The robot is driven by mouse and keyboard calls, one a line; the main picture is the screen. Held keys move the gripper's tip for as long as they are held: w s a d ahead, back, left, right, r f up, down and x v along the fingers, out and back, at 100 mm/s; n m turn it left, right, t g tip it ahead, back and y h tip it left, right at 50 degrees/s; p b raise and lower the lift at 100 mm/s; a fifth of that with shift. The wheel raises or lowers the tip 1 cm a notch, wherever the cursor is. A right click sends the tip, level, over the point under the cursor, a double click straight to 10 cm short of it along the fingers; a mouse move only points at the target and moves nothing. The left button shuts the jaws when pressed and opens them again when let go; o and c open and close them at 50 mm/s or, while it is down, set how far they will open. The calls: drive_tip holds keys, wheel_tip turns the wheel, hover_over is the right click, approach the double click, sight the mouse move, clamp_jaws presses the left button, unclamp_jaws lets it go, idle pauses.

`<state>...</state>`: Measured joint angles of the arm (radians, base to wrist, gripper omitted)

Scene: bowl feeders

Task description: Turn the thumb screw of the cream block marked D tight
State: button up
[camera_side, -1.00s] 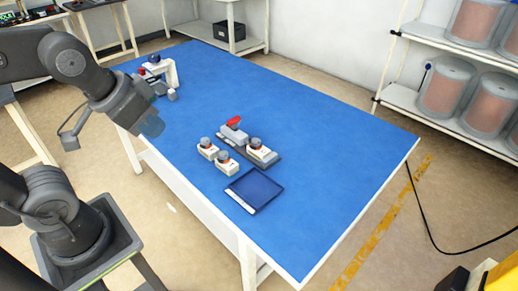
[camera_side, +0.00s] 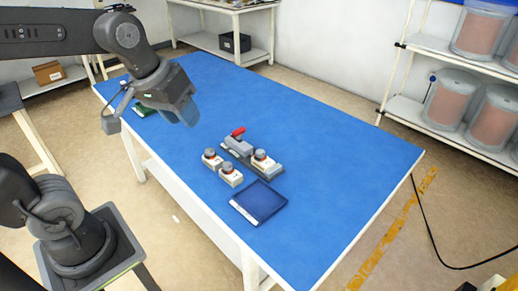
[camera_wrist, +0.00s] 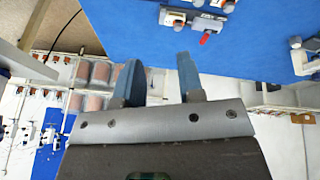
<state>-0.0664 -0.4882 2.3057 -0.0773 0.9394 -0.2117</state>
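In the side view, cream blocks with grey, dark-banded thumb screws stand on the blue table: a left block (camera_side: 211,163), a front block (camera_side: 231,178) and a right block (camera_side: 263,166) on a grey base (camera_side: 236,153). A red handle (camera_side: 238,132) rises at that base; it also shows in the wrist view (camera_wrist: 206,38). The letter D cannot be read on any block. My gripper (camera_side: 187,113) is above the table, behind and left of the blocks, touching none. In the wrist view its two fingers (camera_wrist: 160,82) are apart with nothing between them.
A dark blue tray (camera_side: 258,201) lies in front of the blocks. A green item (camera_side: 143,110) lies at the table's left edge, partly behind my gripper. The table right of the blocks is clear. Shelves with drums (camera_side: 446,103) stand beyond it.

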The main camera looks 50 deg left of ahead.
drive_tip(key=o, duration=0.4)
drive_tip(key=w+a+f+n+g+h, duration=0.1)
drive_tip(key=w+n, duration=0.4)
drive_tip(key=w, duration=0.5)
drive_tip(key=shift+a+n+g, duration=0.3)
drive_tip(key=shift+a, duration=0.6)
drive_tip(key=n+g+h, duration=0.2)
drive_tip(key=n+h, duration=0.1)
drive_tip(key=n, duration=0.8)
hover_over(260, 152)
drive_tip(key=s+a, duration=0.1)
drive_tip(key=a, duration=0.5)
wheel_tip(260, 152, down, 15)
drive_tip(key=x, duration=1.3)
drive_tip(key=shift+d, duration=0.25)
drive_tip(key=shift+c, duration=0.2)
drive_tip(key=c, duration=0.9)
